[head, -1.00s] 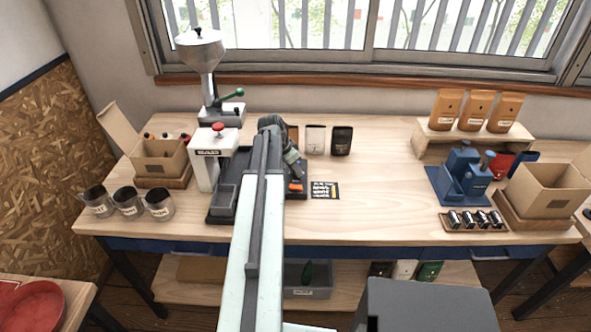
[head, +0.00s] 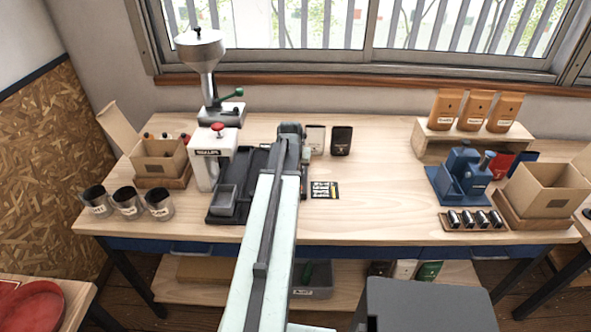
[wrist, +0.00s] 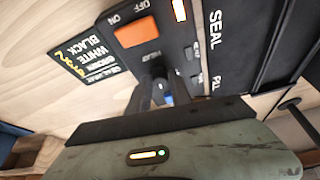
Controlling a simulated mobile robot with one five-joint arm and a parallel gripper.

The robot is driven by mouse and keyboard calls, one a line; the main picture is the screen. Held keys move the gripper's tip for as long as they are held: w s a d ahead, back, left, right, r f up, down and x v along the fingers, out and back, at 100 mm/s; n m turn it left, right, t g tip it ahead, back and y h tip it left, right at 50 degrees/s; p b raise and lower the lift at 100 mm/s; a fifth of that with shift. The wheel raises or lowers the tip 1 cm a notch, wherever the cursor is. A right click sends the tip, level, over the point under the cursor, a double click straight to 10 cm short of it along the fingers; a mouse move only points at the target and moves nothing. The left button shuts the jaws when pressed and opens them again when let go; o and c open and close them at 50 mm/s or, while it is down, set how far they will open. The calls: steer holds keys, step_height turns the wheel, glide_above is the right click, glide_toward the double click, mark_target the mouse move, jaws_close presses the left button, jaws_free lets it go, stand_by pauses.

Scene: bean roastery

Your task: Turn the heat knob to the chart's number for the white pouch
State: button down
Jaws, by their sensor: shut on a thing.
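In the wrist view, a dark control panel (wrist: 215,50) carries an orange on/off switch (wrist: 138,31) and a small dark knob (wrist: 159,73) below it. My gripper (wrist: 160,88) is shut on this knob; its fingers partly hide it, and its pointer setting is unclear. The chart (wrist: 88,58) beside the panel lists seal heat for brown, white and black; its digits are hard to read. In the head view, the chart (head: 325,190) lies right of my arm. The white pouch (head: 315,139) stands behind it. My arm hides the knob there.
A black pouch (head: 341,141) stands right of the white one. The white sealer post (head: 205,172) and grey tray (head: 222,200) are left of my arm. Open cardboard boxes stand at both table sides. The table right of the chart is clear up to the blue device (head: 462,178).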

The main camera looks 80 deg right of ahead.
steer(key=shift+s+n+t, duration=0.1)
steer(key=shift+n+t, duration=0.4)
steer(key=shift+n, duration=1)
steer(key=c, duration=1.2)
jaws_free()
steer(key=shift+r, duration=0.1)
steer(key=p+v, duration=0.7)
steer(key=shift+a+r, duration=0.1)
steer(key=shift+r, duration=0.25)
steer(key=shift+f, duration=0.1)
